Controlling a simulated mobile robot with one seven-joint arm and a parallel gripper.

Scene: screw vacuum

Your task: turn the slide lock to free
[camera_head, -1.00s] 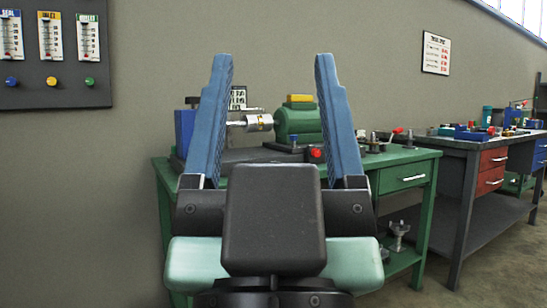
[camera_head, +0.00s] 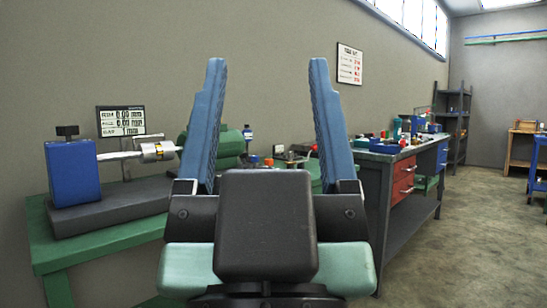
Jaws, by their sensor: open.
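My gripper (camera_head: 267,68) is in the middle of the view, its two blue fingers pointing up and spread apart with nothing between them. To its left, a machine stands on a green bench (camera_head: 95,243). It has a blue block (camera_head: 72,172) at the left end of a dark base (camera_head: 120,213), a silver cylinder with a brass-coloured band (camera_head: 158,151), and a green rounded housing (camera_head: 233,143) partly hidden by my left finger. I cannot make out which part is the slide lock.
A grey workbench with red drawers (camera_head: 403,179) and many small items stands to the right. A dark shelf (camera_head: 457,125) is farther back. Open floor (camera_head: 460,245) lies at the right.

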